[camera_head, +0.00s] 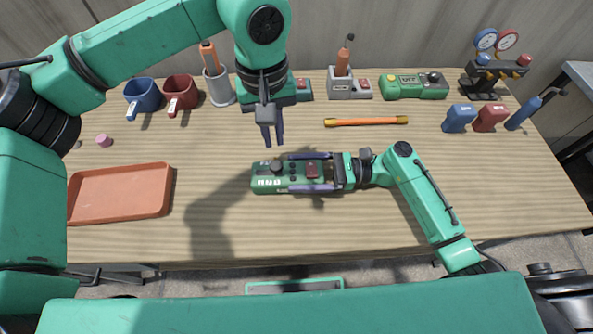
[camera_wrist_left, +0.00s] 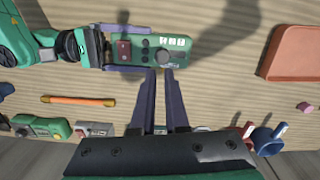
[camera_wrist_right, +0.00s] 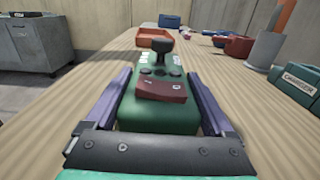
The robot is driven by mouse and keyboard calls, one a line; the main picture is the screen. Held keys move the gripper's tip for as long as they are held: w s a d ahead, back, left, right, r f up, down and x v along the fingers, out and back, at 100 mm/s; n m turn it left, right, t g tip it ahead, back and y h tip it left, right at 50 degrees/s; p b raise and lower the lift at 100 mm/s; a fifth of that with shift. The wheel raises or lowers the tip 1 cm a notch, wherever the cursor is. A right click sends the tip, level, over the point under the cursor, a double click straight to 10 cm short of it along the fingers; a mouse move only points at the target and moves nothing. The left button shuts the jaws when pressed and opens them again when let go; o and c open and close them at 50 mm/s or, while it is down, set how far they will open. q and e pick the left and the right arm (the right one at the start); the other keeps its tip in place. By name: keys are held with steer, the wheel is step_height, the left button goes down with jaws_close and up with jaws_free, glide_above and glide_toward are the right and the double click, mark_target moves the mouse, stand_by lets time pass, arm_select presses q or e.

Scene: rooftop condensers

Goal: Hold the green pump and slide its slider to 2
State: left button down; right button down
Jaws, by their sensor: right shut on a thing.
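The green pump (camera_head: 261,186) lies on the table, with a red rocker (camera_wrist_right: 162,88), a black knob (camera_wrist_right: 162,46) and white marks on its top. The knob stands up near the end away from my right gripper. The marks are too small to read, so the slider's setting cannot be told. My right gripper (camera_head: 290,172) is shut on the pump, one finger along each long side. My left gripper (camera_head: 274,142) points down above the pump's far side, empty, its fingers a little apart. In the left wrist view the pump (camera_wrist_left: 190,54) is just beyond its fingertips (camera_wrist_left: 160,70).
An orange tray (camera_head: 120,192) lies at left, near a pink piece (camera_head: 103,140). Mugs, holders and another green device (camera_head: 413,86) line the back. An orange rod (camera_head: 366,121) lies behind my right gripper. Bare table surrounds the pump's front and left.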

arm_select(q)
steer(key=s+d+f+n+g+h, duration=0.2)
steer(key=s+d+f+g+h, duration=0.15)
steer(key=s, duration=0.35)
steer(key=m+t+h, duration=1.1)
steer(key=m+h, duration=0.2)
steer(key=m, duration=2.2)
glide_toward(276, 185)
steer(key=s+d+r, duration=0.3)
steer(key=shift+w+f, duration=0.1)
steer(key=x, duration=1)
steer(key=shift+a, duration=0.1)
steer(key=w+a, duration=0.2)
steer(key=shift+w+a+f, duration=0.1)
steer(key=shift+w+a, duration=0.15)
steer(key=shift+w, duration=0.05)
steer(key=shift+w+a, duration=0.15)
